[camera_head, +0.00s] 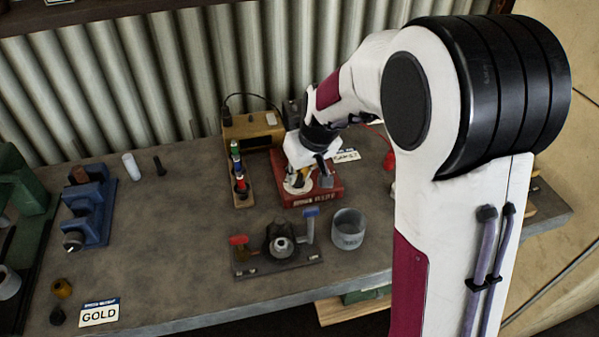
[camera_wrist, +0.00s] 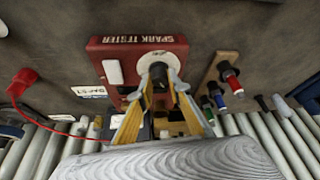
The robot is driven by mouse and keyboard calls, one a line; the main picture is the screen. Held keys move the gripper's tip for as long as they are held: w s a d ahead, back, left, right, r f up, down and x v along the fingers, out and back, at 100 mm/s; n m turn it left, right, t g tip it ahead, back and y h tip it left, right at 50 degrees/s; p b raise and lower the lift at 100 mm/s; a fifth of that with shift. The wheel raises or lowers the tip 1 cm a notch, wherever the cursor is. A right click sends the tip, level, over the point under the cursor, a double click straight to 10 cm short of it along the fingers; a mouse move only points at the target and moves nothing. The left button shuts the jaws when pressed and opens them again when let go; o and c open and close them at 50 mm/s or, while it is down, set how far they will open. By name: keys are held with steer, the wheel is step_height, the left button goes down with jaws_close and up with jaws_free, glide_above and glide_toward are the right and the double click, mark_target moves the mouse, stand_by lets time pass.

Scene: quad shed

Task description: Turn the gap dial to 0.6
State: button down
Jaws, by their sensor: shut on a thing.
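The red spark tester (camera_head: 322,197) stands on the bench. It also shows upside down in the wrist view (camera_wrist: 112,52), with its name on the front edge. A round white dial plate (camera_wrist: 147,59) sits on its top, with a dark knob (camera_wrist: 158,71) in the middle. My gripper (camera_wrist: 160,80) reaches over the box, its two fingers shut on the sides of the knob. In the head view my gripper (camera_head: 298,181) is over the white dial, and my wrist partly hides it. The scale marks and the pointer are too small to read.
A rack of coloured-handled tools (camera_head: 240,183) stands left of the tester, near a yellow-brown box (camera_head: 252,130). In front are a fixture with red and blue tabs (camera_head: 278,262) and a grey cup (camera_head: 348,229). A red clip (camera_wrist: 22,82) with a red wire lies to the side.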

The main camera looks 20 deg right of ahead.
steer(key=shift+m+h, duration=0.3)
steer(key=shift+m, duration=0.5)
steer(key=c, duration=1.9)
jaws_free()
steer(key=shift+r, duration=0.1)
steer(key=v, duration=1.1)
steer(key=shift+s+r, duration=0.3)
steer(key=shift+s, duration=0.05)
